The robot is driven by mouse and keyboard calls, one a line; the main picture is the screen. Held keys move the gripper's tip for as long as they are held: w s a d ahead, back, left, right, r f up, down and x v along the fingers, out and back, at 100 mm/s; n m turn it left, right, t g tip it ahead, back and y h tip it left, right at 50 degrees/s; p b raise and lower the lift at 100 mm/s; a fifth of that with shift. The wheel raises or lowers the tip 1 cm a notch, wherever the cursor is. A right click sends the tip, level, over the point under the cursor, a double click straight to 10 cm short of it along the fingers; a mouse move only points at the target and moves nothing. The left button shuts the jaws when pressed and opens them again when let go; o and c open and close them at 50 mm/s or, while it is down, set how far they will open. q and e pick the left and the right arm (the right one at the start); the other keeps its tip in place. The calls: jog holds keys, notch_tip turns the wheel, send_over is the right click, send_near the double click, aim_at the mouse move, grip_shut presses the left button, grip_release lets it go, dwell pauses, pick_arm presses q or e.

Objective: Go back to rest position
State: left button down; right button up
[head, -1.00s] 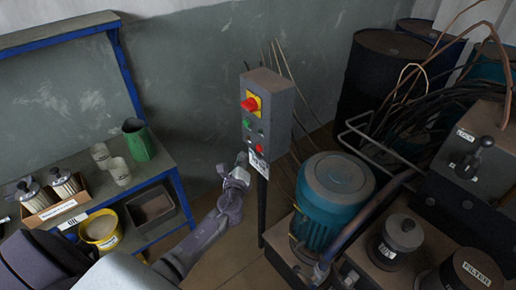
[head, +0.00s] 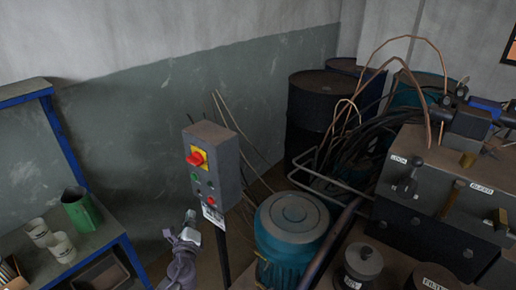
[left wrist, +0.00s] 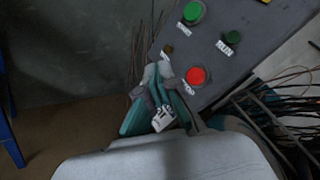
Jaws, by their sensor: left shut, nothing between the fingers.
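A grey control box (head: 216,160) stands on a dark post in the head view. It has a red knob on a yellow plate (head: 198,156), green buttons and a red button (head: 210,203). My left gripper (head: 190,218) is just left of the box's lower edge, shut and empty. In the left wrist view, the closed fingers (left wrist: 162,72) lie in front of the lower part of the panel, near the red button (left wrist: 196,76). I cannot tell whether they touch it. My right gripper is not in view.
A teal motor (head: 291,235) stands right of the post, with dark drums (head: 328,110) and cables behind. A machine block with labelled levers (head: 440,195) fills the right. A blue-framed bench (head: 128,255) with a green jug (head: 80,211) and cups is at left.

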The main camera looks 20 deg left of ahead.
pick_arm(q)
jog(key=s+d+f+n+g+h, duration=0.1)
jog(key=s+d+f+n+g, duration=0.15)
jog(key=s+f, duration=0.65)
jog(key=s+d+f+n+g+h, duration=0.1)
jog(key=s+f+n+g+h, duration=0.25)
jog(key=f, duration=0.85)
jog(key=s+d+f+n+g+y, duration=0.1)
jog(key=s+d+f+n+g, duration=0.15)
jog(key=s+f, duration=0.7)
jog(key=s+d+f+n+g+h, duration=0.1)
jog(key=s+d+f+n+g, duration=0.1)
jog(key=s, duration=0.7)
jog(key=s+d+f+n+g+h, duration=0.1)
jog(key=s+f+n, duration=0.4)
jog(key=s, duration=0.5)
jog(key=s+d+f+n+g+h, duration=0.1)
jog(key=s+d+f+n+g, duration=0.2)
jog(key=s+d+f, duration=0.2)
jog(key=s+f, duration=0.2)
jog(key=s, duration=0.2)
jog(key=shift+s+d+n, duration=0.15)
jog(key=shift+s+n, duration=0.2)
jog(key=shift+s, duration=0.05)
